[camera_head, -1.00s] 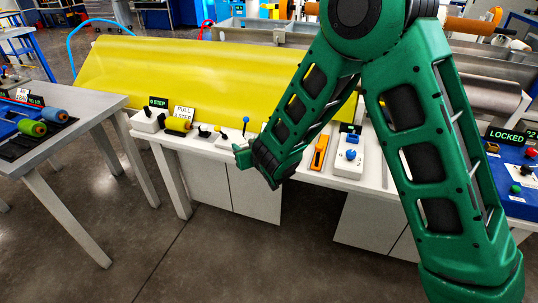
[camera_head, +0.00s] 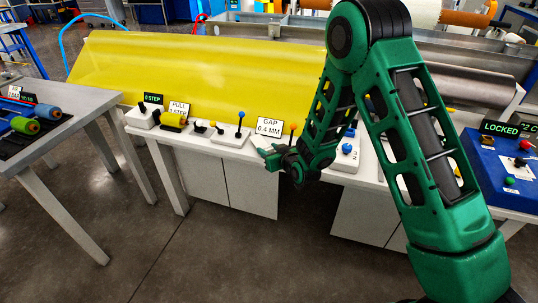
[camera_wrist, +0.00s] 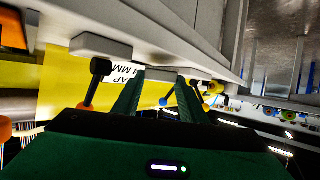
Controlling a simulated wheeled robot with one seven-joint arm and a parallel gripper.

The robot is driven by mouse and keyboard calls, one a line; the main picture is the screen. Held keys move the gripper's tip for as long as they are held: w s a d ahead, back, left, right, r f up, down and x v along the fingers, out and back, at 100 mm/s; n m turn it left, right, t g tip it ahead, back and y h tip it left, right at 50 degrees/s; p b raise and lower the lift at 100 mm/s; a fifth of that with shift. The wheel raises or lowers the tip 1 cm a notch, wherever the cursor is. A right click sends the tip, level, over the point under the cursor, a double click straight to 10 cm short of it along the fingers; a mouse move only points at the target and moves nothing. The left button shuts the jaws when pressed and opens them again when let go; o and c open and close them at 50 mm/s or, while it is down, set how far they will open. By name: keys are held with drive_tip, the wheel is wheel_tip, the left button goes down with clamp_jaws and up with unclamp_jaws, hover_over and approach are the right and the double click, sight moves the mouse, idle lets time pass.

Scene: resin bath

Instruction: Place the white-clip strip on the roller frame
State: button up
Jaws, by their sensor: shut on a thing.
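My gripper (camera_head: 268,152) is at the front edge of the white bench, just below the GAP 0.4 MM sign in the head view. In the wrist view its two green fingers (camera_wrist: 158,95) reach forward with a space between them, and a pale grey block shows between or behind their tips. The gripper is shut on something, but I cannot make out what. I cannot pick out the white-clip strip with certainty. A roller (camera_head: 490,92) in a grey metal frame shows behind the bench at the right.
A large yellow sheet (camera_head: 190,75) slopes behind the bench. Levers, including a blue-knobbed one (camera_head: 241,116), and the GAP sign (camera_head: 269,127) stand along the bench (camera_head: 245,152). A blue LOCKED panel (camera_head: 500,165) is at the right. A grey table (camera_head: 65,115) with coloured rollers stands left. The floor in front is clear.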

drive_tip(key=shift+f, duration=0.95)
drive_tip(key=o, duration=0.7)
drive_tip(key=shift+o, duration=0.2)
drive_tip(key=v, duration=1.2)
drive_tip(key=shift+r, duration=0.2)
